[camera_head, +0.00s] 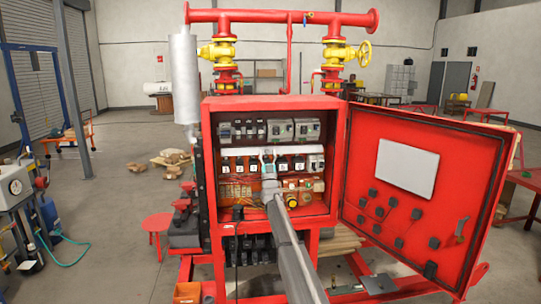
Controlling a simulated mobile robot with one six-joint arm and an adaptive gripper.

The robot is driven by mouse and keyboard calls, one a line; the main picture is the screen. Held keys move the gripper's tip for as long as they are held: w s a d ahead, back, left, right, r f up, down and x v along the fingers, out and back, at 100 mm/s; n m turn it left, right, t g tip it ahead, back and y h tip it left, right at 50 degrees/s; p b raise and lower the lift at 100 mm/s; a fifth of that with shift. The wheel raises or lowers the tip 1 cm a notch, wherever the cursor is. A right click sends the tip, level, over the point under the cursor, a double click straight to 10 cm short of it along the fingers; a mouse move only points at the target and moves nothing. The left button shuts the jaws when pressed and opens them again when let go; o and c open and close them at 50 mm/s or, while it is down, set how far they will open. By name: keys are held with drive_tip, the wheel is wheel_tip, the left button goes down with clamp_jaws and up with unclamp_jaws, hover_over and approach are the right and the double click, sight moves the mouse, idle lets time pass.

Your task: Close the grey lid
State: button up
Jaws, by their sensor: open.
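The red control cabinet (211,180) stands open in the middle of the head view, with rows of grey electrical modules (280,129) inside. My arm reaches up from the bottom into the cabinet. My gripper (267,157) is open in front of the middle row of modules and hides part of it. I cannot tell whether it touches anything. I cannot pick out a grey lid for certain; one may be among the small grey modules or behind my gripper.
The red cabinet door (358,150) hangs wide open to the right, bearing a pale grey panel (406,168) and several dark fittings. Red pipework with yellow valves (334,52) stands above. A grey plate (386,283) lies low at the right. The floor at left has free room.

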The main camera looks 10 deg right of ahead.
drive_tip(key=s+f+g+p, duration=0.1)
drive_tip(key=s+f+g, duration=0.1)
drive_tip(key=s, duration=0.4)
drive_tip(key=s+f+g+p, duration=0.2)
drive_tip(key=s+f+g, duration=0.1)
drive_tip(key=s, duration=0.4)
drive_tip(key=shift+g, duration=0.7)
drive_tip(key=shift+w, duration=0.15)
drive_tip(key=p+x, duration=0.5)
drive_tip(key=x, duration=0.8)
drive_tip(key=shift+w+r, duration=0.1)
drive_tip(key=shift+w, duration=0.1)
clamp_jaws()
